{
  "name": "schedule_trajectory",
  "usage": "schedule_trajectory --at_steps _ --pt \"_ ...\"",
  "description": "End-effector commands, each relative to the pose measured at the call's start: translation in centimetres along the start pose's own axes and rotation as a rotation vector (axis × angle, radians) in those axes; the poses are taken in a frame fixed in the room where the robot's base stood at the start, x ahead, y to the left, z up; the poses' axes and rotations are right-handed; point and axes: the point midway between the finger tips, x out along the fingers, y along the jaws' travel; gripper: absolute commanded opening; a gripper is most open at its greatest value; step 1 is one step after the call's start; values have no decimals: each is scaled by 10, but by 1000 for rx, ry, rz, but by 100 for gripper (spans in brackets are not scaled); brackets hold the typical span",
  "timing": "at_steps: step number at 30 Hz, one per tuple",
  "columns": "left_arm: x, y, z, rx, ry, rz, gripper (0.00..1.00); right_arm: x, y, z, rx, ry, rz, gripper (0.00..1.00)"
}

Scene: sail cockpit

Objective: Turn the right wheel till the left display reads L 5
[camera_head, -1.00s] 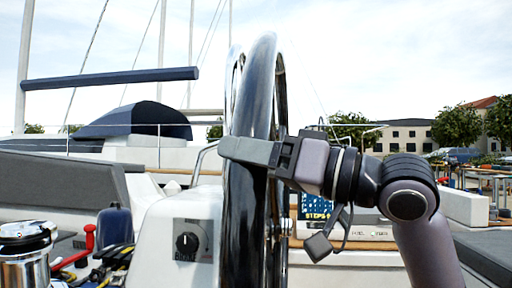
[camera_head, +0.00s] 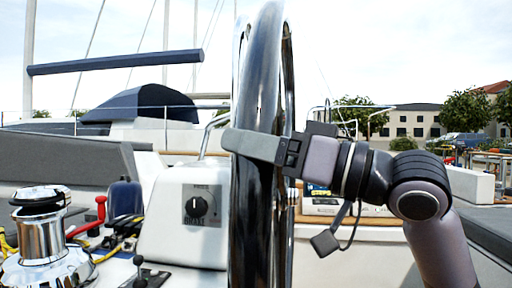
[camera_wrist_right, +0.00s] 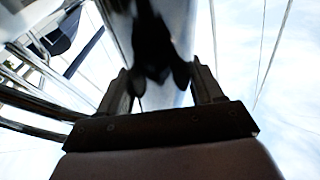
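A large steering wheel (camera_head: 252,205) with a shiny dark rim stands nearly edge-on in the middle of the head view; I take it for the right wheel. My right gripper (camera_head: 248,146) reaches in from the right at the upper part of the rim, one finger lying across the near face. In the right wrist view the rim (camera_wrist_right: 172,25) runs between the two fingers of the gripper (camera_wrist_right: 165,88), which appear closed against its sides. A small screen (camera_head: 318,189) is mostly hidden behind my right wrist, its text unreadable. No L reading is visible. My left gripper is out of view.
A chrome winch (camera_head: 42,235), a red-handled lever (camera_head: 88,217) and coiled lines are at the lower left. Grey seat cushions flank the cockpit.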

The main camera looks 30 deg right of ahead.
Motion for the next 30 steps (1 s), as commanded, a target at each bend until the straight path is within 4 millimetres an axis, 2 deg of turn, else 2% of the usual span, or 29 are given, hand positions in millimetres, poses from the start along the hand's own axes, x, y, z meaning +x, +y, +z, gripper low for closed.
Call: schedule_trajectory --at_steps 13,24,30 --pt "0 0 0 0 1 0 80 -6 1 0 4 1 3 80" --pt "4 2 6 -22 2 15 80 -52 1 2 2 0 3 80" --pt "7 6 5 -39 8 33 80 -67 1 1 3 0 2 80"
